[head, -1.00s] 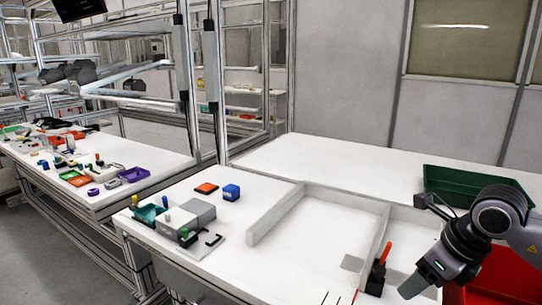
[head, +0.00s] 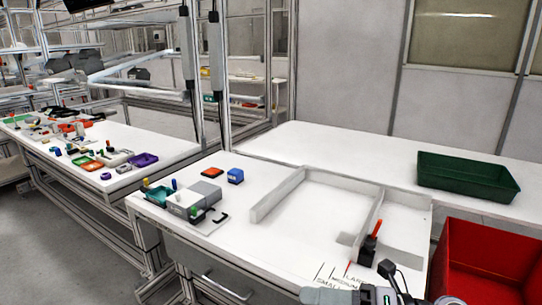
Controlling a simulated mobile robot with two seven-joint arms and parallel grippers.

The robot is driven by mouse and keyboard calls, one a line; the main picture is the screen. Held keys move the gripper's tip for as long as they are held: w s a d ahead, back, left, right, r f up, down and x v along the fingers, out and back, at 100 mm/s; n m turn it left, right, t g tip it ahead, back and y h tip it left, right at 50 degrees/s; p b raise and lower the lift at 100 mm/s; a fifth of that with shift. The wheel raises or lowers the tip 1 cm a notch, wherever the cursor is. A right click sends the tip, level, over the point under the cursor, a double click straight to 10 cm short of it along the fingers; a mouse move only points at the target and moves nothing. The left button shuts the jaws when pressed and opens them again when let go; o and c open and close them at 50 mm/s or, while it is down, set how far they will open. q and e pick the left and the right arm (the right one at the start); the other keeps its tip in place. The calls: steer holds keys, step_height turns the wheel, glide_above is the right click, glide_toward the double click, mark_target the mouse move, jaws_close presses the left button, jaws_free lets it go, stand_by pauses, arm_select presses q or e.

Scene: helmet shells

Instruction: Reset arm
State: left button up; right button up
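My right arm shows at the bottom edge, right of centre. Its gripper (head: 328,296) is a grey shape pointing left, low over the front edge of the white worktable (head: 315,222) and near the printed size labels. It is cut off by the picture's edge, so I cannot tell if its fingers are open or shut. I see nothing held in it. My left arm and gripper are not in view. No helmet shell can be made out.
A black fixture with a red handle (head: 376,229) stands by the white divider walls. A red bin (head: 485,258) is at the right, with a green tray (head: 466,176) behind it. A grey-white device (head: 194,198) sits at the table's left. The walled middle area is clear.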

steer(key=w+d+f+m+t+h+p, duration=0.1)
steer(key=d+f+m+t+h, duration=0.3)
steer(key=m+t, duration=0.55)
steer(key=d+f+m+t+h, duration=0.4)
steer(key=m+h, duration=0.1)
steer(key=m, duration=0.9)
steer(key=s+d+f+m+g+h, duration=0.2)
steer(key=s+f+m, duration=0.3)
steer(key=f, duration=0.3)
steer(key=s+d+f+m+g+h+p, duration=0.1)
steer(key=s+d+f+m+g+h, duration=0.2)
steer(key=s+f+m, duration=0.3)
step_height(320, 180, down, 4)
steer(key=shift+s+r+g+h, duration=0.2)
steer(key=shift+s+g+h, duration=0.55)
steer(key=shift+s, duration=0.1)
steer(key=shift+d, duration=0.1)
steer(key=shift+c, duration=1.2)
